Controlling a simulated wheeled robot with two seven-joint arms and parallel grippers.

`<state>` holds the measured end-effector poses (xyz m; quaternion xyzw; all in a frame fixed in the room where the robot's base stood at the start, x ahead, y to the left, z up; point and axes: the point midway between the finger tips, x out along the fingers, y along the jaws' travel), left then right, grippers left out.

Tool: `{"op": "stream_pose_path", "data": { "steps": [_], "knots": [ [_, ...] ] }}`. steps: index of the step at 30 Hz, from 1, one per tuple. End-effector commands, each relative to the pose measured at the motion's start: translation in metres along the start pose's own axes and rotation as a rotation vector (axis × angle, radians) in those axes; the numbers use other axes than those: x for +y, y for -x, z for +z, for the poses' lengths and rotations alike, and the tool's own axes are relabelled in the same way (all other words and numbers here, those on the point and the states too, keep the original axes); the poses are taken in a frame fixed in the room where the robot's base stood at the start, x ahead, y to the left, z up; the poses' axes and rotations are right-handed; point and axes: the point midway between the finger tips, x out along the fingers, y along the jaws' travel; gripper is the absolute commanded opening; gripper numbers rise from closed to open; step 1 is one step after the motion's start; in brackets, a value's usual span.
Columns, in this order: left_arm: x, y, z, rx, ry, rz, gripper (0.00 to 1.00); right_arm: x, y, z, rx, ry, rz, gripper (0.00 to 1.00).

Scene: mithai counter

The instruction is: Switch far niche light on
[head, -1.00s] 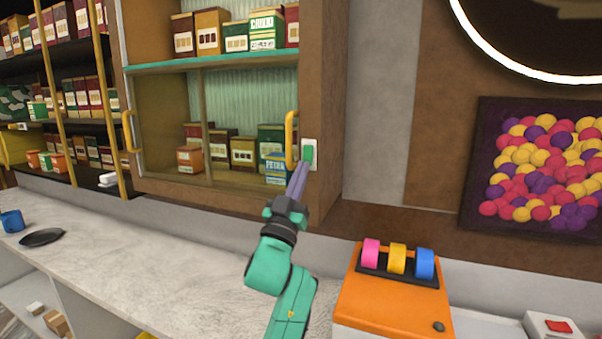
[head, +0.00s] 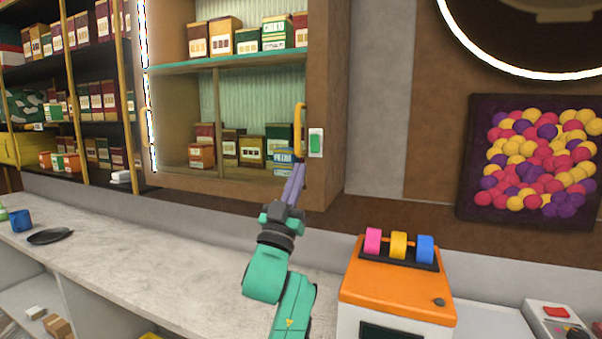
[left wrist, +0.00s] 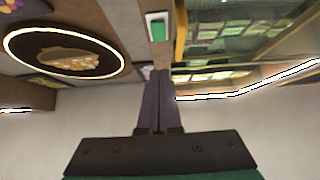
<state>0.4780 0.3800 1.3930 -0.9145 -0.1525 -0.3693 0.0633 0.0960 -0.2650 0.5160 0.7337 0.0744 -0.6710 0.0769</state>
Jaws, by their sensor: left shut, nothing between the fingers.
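The wall switch (head: 316,142), a white plate with a green rocker, sits on the right side post of the glazed niche (head: 328,60). It also shows in the left wrist view (left wrist: 157,26). A thin bright white strip (head: 150,100) glows along the niche's left edge, and a bright line (left wrist: 205,97) shows in the left wrist view. My left gripper (head: 298,166) is shut and empty, its purple fingers pointing up just below and left of the switch, apart from it. The fingers also show in the left wrist view (left wrist: 158,75). My right gripper is out of view.
A yellow handle (head: 299,130) stands close to my left fingertips. An orange-topped machine (head: 395,292) with coloured rollers stands right of my arm. A dark plate (head: 50,236) and blue cup (head: 20,220) are on the counter's left; the middle is clear.

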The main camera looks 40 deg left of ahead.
Motion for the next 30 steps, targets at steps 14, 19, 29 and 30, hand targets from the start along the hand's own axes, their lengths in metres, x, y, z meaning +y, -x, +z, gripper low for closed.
{"op": "stream_pose_path", "data": {
  "steps": [14, 19, 29, 30],
  "knots": [
    [0.000, 0.066, 0.011, -0.002, 0.001, -0.001, 0.00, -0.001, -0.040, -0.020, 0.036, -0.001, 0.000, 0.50],
    [0.000, 0.065, 0.011, -0.002, 0.001, -0.001, 0.00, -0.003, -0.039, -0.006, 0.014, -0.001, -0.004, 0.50],
    [0.000, 0.065, 0.012, -0.006, 0.001, -0.001, 0.00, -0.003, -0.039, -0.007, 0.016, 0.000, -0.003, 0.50],
    [0.001, 0.067, 0.017, -0.024, 0.001, 0.000, 0.00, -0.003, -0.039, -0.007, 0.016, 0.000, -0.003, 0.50]
  ]
}}
